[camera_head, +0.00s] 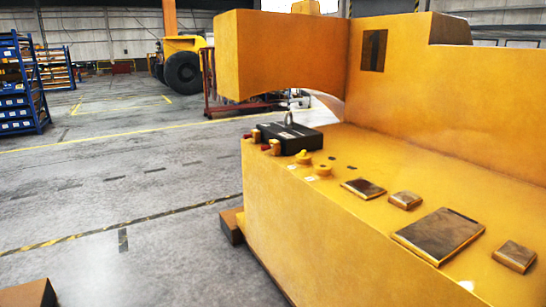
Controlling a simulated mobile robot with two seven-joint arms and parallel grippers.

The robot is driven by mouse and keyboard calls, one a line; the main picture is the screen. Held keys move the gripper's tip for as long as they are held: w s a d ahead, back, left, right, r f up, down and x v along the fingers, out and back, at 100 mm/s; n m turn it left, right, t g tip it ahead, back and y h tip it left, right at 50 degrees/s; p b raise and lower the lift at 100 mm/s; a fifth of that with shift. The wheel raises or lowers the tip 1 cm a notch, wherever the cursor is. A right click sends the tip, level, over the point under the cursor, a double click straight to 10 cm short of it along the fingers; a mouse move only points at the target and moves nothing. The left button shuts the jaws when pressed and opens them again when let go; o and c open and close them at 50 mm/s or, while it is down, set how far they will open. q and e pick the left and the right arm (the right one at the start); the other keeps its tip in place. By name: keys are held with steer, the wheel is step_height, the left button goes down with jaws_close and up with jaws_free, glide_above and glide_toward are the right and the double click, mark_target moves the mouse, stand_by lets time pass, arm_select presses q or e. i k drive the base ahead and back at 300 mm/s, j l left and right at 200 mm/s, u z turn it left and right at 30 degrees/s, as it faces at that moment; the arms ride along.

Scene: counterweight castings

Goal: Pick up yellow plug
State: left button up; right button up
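Two small yellow plugs stand on the flat top of the large yellow casting (320,230), near its left edge. The farther yellow plug (303,157) is beside a black box; the nearer yellow plug (323,171) is just in front of it and to the right. I cannot tell which one the task means. Neither of my grippers shows in the head view.
A black box (290,137) with a metal ring on top sits behind the plugs, beside small red-tipped fittings (270,147). Dark rectangular plates (438,233) lie to the right. A tall casting wall (450,100) rises behind. Open floor lies left.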

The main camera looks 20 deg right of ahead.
mark_target(303, 154)
steer(key=i+j+z, duration=0.1)
steer(key=i+z, duration=0.3)
steer(key=i+j+z, duration=0.15)
steer(key=i+z, duration=0.25)
steer(key=i+j+z, duration=0.2)
steer(key=z, duration=0.25)
steer(key=i+j+z, duration=0.25)
steer(key=j+z, duration=0.15)
steer(key=i+j+z, duration=0.15)
steer(key=j+z, duration=0.25)
steer(key=j, duration=0.1)
